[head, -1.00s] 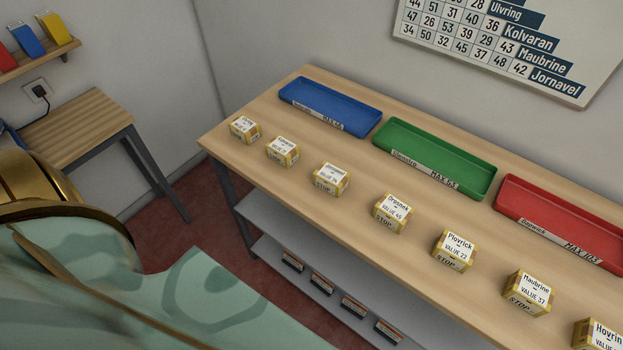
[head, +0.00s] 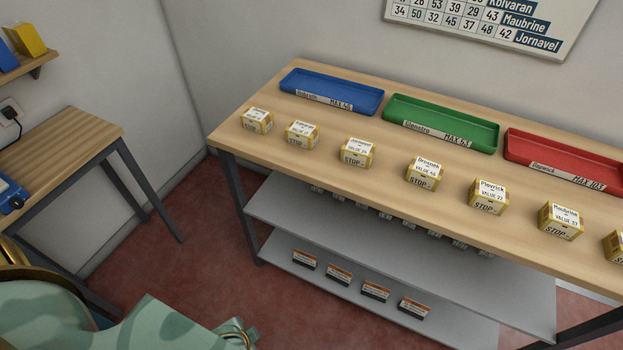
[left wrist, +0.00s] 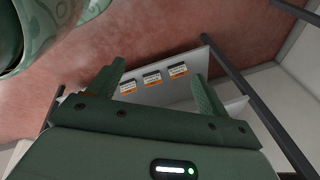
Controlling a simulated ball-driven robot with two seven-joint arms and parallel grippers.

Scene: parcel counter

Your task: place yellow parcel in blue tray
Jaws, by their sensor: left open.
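Several small yellow parcels with white labels stand in a row along the counter (head: 300,165). The leftmost is one yellow parcel (head: 257,121), and others include one labelled Plovrick (head: 488,196) and one labelled Maubrine (head: 561,221). The blue tray (head: 331,91), marked MAX 46, lies at the back left of the counter and looks empty. My left gripper (left wrist: 160,82) is open and empty in the left wrist view, above the floor and facing the lower shelf, away from the parcels. My right gripper is not in view.
A green tray (head: 441,124) and a red tray (head: 565,160) lie right of the blue one. Grey shelves (head: 390,245) under the counter hold small dark boxes (head: 338,274). A side table (head: 62,160) stands at the left. Red floor lies between.

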